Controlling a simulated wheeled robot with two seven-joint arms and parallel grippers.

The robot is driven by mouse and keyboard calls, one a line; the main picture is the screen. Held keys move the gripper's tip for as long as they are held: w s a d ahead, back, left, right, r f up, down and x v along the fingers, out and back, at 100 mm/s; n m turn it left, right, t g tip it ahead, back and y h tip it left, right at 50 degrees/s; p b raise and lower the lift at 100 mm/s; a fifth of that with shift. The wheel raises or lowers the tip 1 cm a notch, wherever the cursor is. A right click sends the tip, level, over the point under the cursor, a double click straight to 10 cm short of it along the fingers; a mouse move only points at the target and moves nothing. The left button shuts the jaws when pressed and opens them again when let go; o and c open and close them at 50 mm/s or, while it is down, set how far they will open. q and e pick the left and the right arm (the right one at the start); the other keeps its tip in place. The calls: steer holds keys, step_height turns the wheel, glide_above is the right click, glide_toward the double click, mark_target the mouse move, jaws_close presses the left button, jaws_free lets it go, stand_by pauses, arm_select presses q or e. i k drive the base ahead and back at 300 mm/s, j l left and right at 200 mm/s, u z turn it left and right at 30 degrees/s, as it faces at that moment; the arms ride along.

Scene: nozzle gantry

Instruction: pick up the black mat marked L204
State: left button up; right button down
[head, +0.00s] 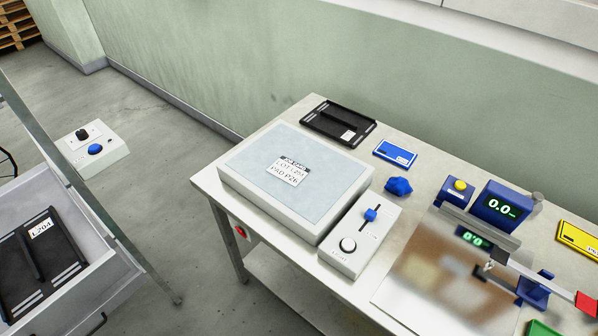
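A black mat (38,262) with a white label reading L204, as far as the small print lets me tell, lies in a light grey open drawer or bin at the lower left. It has a raised rib along its middle, and its lower left part is cut off by the picture edge. A similar black tray-like piece (325,115) lies at the back of the table; its label is too small to read. Neither of my grippers is in view.
The grey bin (112,272) stands left of the table (207,183), with bare floor between. A grey metal post crosses near the bin. On the table are a light box (250,150) with a job card, a control box (345,262), a blue knob-like piece (398,186) and a measuring device (500,205).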

mark_target(39, 258)
steer(key=u, duration=2.1)
